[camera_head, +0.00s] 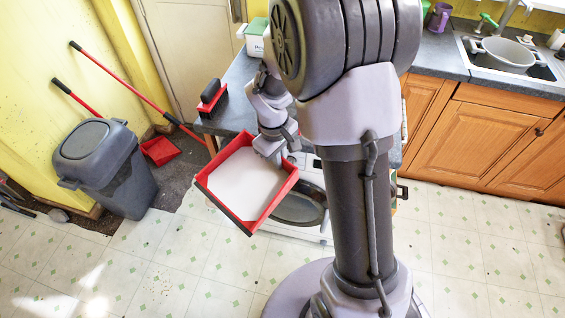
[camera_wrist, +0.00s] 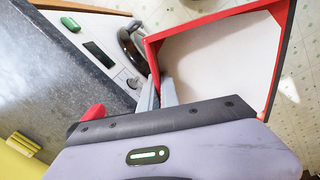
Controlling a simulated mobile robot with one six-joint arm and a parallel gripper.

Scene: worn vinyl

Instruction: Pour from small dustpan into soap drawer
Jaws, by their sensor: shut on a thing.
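The small dustpan (camera_head: 203,183) is red with a dark front lip and holds a flat white fill. My gripper (camera_head: 277,147) is shut on its back end and holds it in front of the washing machine, above the floor. In the wrist view the dustpan (camera_wrist: 222,20) extends up and right from my gripper's fingers (camera_wrist: 160,92). I cannot tell whether it is tilted. In the head view I cannot make the drawer out.
The washing machine's round dark door (camera_head: 298,208) shows beneath the dustpan. A red and black brush (camera_head: 212,96) and a white box with a green lid (camera_head: 255,38) are on the counter. A grey bin (camera_head: 100,165) stands left. The tiled floor in front is clear.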

